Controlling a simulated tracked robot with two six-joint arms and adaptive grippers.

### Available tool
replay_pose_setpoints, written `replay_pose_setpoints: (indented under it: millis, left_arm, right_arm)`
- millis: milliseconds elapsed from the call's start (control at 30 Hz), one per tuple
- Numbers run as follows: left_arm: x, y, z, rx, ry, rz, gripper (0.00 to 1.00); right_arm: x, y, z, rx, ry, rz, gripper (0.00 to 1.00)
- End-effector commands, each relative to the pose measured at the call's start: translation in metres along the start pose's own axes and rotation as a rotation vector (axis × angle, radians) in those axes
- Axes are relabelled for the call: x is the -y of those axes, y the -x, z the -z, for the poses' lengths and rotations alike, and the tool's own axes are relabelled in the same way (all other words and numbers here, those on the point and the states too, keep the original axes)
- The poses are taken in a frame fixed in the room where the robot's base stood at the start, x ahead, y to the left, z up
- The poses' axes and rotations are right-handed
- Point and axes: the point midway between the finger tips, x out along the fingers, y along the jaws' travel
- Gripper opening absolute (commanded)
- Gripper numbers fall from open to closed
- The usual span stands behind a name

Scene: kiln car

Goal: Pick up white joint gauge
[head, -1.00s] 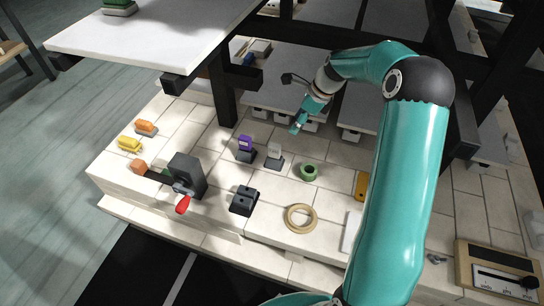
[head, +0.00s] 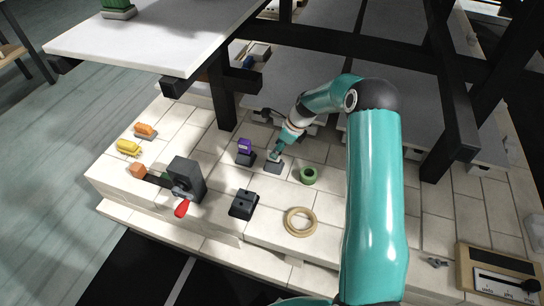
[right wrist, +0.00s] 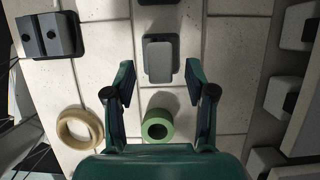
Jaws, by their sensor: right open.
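The white joint gauge is a pale upright block in a dark base; in the right wrist view the gauge (right wrist: 159,62) is seen from above, just beyond my fingertips. In the head view my right gripper (head: 276,151) hides most of it, and its dark base (head: 273,168) shows below. My right gripper also shows in the right wrist view (right wrist: 164,92), open, with one finger on each side and nothing between them. My left gripper is not in view.
A purple block in a base (head: 245,150) stands close left of the gauge. A green ring (head: 308,175) is close right, a tan ring (head: 300,221) nearer. A black slotted block (head: 244,203) and a red-handled clamp (head: 185,185) stand left. A white shelf (head: 150,45) overhangs at upper left.

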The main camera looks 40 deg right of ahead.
Motion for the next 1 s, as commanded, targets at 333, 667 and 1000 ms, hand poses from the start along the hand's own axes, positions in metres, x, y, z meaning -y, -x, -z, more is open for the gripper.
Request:
replay_pose_setpoints:
  millis: [333, 667, 1000]
  left_arm:
    - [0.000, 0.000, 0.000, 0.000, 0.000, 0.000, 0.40]
    - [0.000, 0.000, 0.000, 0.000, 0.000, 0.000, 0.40]
    - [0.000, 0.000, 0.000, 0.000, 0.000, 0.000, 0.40]
  right_arm:
    - [-0.001, -0.029, -0.002, -0.001, 0.000, 0.000, 0.55]
    - [-0.001, -0.029, -0.002, -0.001, 0.000, 0.000, 0.24]
    - [-0.001, -0.028, -0.002, 0.000, 0.000, 0.001, 0.00]
